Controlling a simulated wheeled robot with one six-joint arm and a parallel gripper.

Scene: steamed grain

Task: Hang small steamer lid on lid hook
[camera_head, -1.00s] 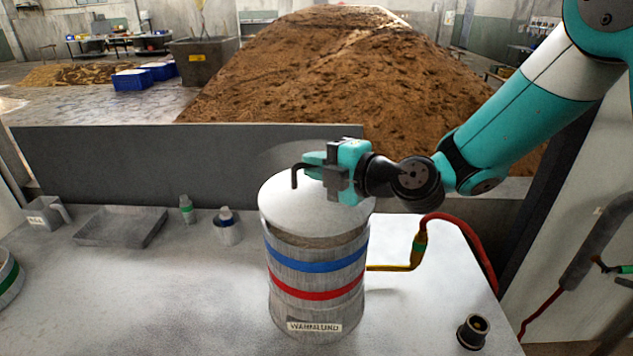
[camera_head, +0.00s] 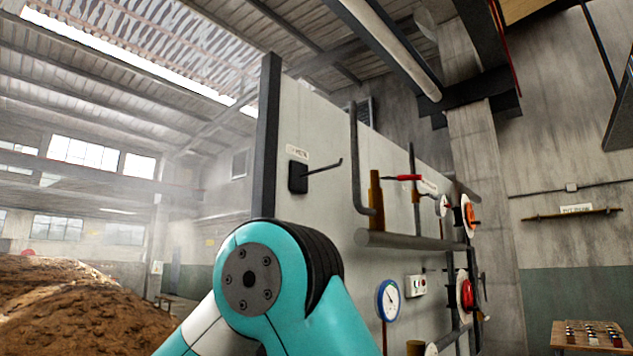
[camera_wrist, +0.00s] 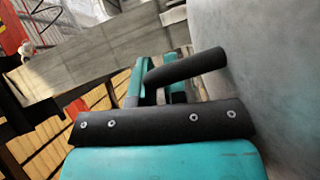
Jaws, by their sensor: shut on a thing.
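The lid hook (camera_head: 299,177) is a black plate with a thin rod sticking out to the right, fixed high on the pale wall panel under a small label. The rod looks bare. My gripper (camera_wrist: 157,88) shows only in the wrist view, with its teal fingers shut on the dark bar handle (camera_wrist: 188,67) of the small steamer lid. The lid (camera_wrist: 262,70) is the pale grey surface filling the right of that view, cut off by the frame. The head view shows neither lid nor gripper; my teal arm joint is in front, below the hook.
To the right of the hook, the panel (camera_head: 325,130) carries pipes (camera_head: 410,241), a blue-rimmed gauge (camera_head: 389,299) and red and orange valve parts (camera_head: 468,216). The pipes stick out from the panel. A brown heap (camera_head: 80,310) is at the lower left. Open air lies left of the panel.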

